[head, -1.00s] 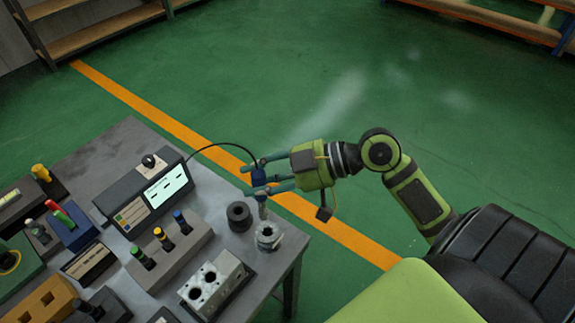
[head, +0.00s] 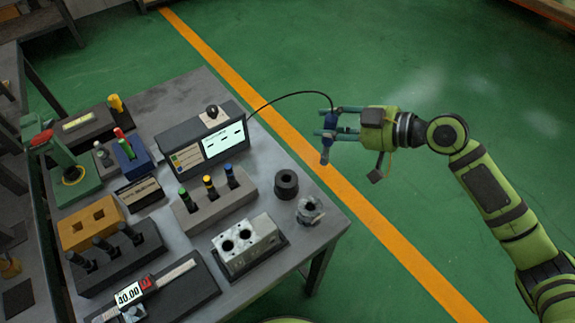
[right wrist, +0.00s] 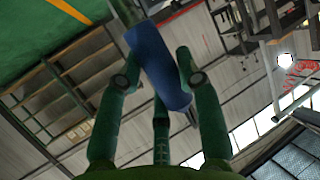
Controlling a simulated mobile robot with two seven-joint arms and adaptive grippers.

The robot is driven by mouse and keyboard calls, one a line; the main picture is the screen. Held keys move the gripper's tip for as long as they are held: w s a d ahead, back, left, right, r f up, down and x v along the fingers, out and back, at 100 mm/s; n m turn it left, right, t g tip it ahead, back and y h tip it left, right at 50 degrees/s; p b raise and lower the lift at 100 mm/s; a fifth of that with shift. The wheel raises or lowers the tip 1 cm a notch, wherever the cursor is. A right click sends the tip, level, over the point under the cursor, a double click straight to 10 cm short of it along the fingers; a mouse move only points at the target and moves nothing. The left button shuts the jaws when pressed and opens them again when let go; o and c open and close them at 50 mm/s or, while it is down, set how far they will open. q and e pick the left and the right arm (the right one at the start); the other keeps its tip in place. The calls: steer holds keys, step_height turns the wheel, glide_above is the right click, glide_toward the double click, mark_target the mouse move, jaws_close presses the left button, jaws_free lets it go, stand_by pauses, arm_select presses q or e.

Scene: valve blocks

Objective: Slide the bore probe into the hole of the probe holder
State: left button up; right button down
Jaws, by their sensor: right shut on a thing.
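The bore probe (head: 326,140) has a blue body and a pale metal tip pointing down. A black cable runs from it to the display unit. My right gripper (head: 328,124) is shut on its blue body and holds it in the air, clear of the bench. The blue body (right wrist: 158,68) also shows between the fingers in the right wrist view. A black round piece with a hole, which looks like the probe holder (head: 286,190), stands on the bench lower left of the probe. Its hole is empty. My left gripper is not in view.
A metal ring (head: 309,211) stands beside the black piece, near the bench corner. A metal valve block (head: 262,238) with two bores, a rack of coloured plugs (head: 216,208) and the display unit (head: 185,155) stand left of these. Green floor lies beyond the bench edge.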

steer(key=a+f+b, duration=0.2)
steer(key=a+f, duration=0.7)
steer(key=shift+s+f, duration=0.15)
steer(key=shift+b, duration=0.35)
steer(key=c, duration=1.2)
jaws_free()
steer(key=shift+s+f, duration=0.1)
steer(key=shift+f, duration=0.1)
steer(key=shift+c, duration=0.2)
steer(key=o, duration=0.4)
steer(key=shift+r, duration=0.15)
